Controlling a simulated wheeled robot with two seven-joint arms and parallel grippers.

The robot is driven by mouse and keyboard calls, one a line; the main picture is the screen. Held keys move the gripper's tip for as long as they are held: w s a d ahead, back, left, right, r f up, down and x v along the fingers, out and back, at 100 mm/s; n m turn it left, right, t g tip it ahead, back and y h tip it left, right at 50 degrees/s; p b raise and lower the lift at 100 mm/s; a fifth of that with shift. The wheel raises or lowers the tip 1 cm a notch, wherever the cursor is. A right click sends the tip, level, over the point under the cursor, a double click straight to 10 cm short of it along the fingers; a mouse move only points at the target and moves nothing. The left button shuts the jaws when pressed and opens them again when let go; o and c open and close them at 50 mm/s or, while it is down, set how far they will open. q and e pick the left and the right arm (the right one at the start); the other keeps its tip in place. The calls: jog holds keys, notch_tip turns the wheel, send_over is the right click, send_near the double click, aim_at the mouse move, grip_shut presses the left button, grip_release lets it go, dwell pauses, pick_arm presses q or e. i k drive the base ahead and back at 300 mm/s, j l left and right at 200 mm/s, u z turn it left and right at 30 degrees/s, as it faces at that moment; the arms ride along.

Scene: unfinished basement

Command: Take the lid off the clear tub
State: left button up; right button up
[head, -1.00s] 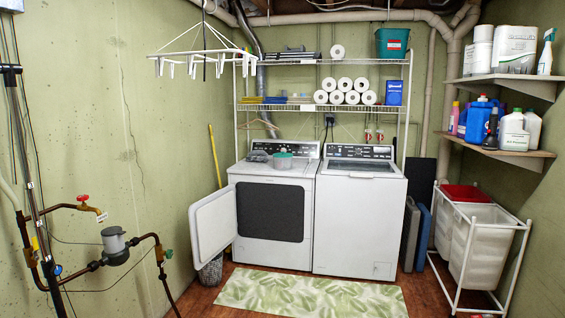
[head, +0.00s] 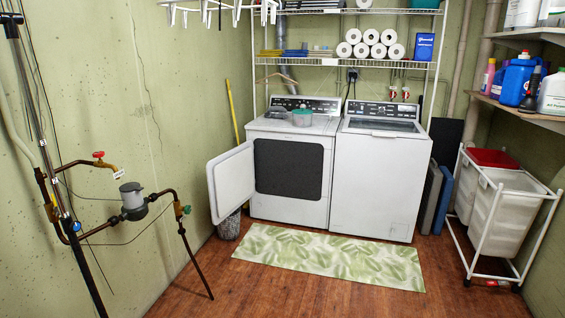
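A small tub (head: 302,119) with a grey-green top stands on top of the white dryer (head: 288,170), towards its front right. It looks like the clear tub, with its lid seemingly on, but it is too small to be sure. A greyish clear item (head: 276,113) sits just left of it; its shape is hard to make out. Neither of my grippers is in view.
The dryer door (head: 231,183) hangs open to the left. A washer (head: 377,180) stands at right. A leaf-patterned mat (head: 328,257) lies in front. Pipes (head: 133,205) stick out at left, a hamper cart (head: 500,215) stands at right. The wooden floor (head: 320,295) nearer me is clear.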

aim_at(299, 120)
jog(key=i, duration=3.75)
jog(key=i+u, duration=0.15)
jog(key=i, duration=0.35)
jog(key=i+l+u, duration=0.15)
jog(key=i, duration=0.3)
jog(key=i+l+u, duration=0.15)
jog(key=i, duration=0.35)
